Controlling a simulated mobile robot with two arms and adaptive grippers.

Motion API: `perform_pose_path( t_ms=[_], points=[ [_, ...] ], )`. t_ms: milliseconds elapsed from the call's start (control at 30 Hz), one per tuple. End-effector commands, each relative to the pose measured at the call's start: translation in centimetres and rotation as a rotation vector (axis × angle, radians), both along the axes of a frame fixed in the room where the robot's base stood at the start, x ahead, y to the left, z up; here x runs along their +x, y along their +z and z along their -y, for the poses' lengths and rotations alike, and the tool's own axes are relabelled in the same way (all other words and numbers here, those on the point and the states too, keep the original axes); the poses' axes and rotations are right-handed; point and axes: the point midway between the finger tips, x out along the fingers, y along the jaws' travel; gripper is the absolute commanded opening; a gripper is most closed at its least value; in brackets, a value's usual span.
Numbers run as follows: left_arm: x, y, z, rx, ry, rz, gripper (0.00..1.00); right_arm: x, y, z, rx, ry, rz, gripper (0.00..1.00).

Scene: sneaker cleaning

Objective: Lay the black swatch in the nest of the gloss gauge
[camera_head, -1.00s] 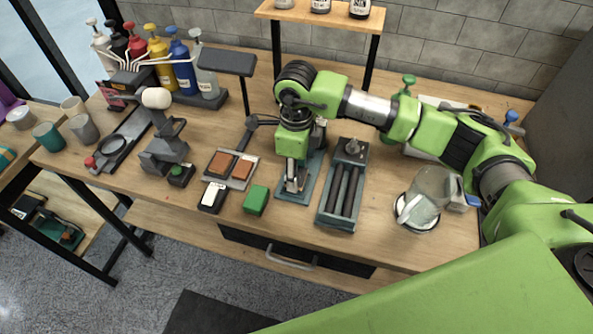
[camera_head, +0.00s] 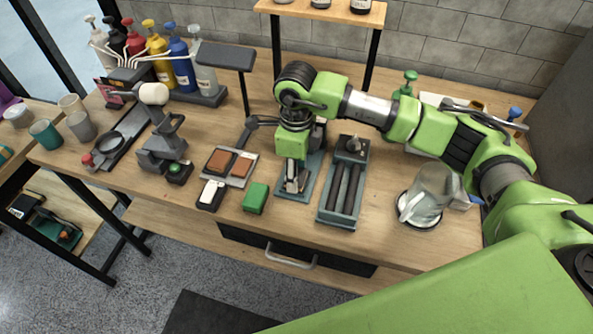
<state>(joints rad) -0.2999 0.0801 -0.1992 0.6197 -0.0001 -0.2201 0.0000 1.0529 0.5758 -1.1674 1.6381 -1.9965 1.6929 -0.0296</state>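My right gripper (camera_head: 292,183) points down over a teal-grey plate (camera_head: 287,193) near the middle of the bench. Its fingers are small and partly hidden by the green wrist, so I cannot tell whether they are open or hold something. A pale tray (camera_head: 249,180) to its left holds brown swatches (camera_head: 219,161). I cannot make out a separate black swatch. I cannot tell for certain which device is the gloss gauge, and no label is readable. My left gripper is not in view.
A white-topped black block (camera_head: 211,194) and a green block (camera_head: 255,198) lie in front of the tray. A dark roller frame (camera_head: 337,219) stands right of the gripper. A glass jar (camera_head: 428,198) is farther right. Pump bottles (camera_head: 182,68) stand at the back left.

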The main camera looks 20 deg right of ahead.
Motion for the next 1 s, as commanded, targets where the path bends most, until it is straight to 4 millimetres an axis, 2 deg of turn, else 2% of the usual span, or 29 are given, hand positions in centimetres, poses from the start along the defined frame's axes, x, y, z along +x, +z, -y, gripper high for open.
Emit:
perform_pose_path(
  t_ms=[67, 533, 1000],
  points=[
    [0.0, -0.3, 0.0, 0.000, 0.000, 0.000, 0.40, 0.0, -0.3, 0.0, 0.000, 0.000, 0.000, 0.26],
    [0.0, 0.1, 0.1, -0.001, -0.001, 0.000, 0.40, 0.0, 0.9, 0.0, -0.001, 0.000, 0.001, 0.26],
    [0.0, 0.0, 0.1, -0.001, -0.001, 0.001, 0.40, 0.0, 0.8, 0.0, 0.000, 0.000, 0.000, 0.26]
  ],
)
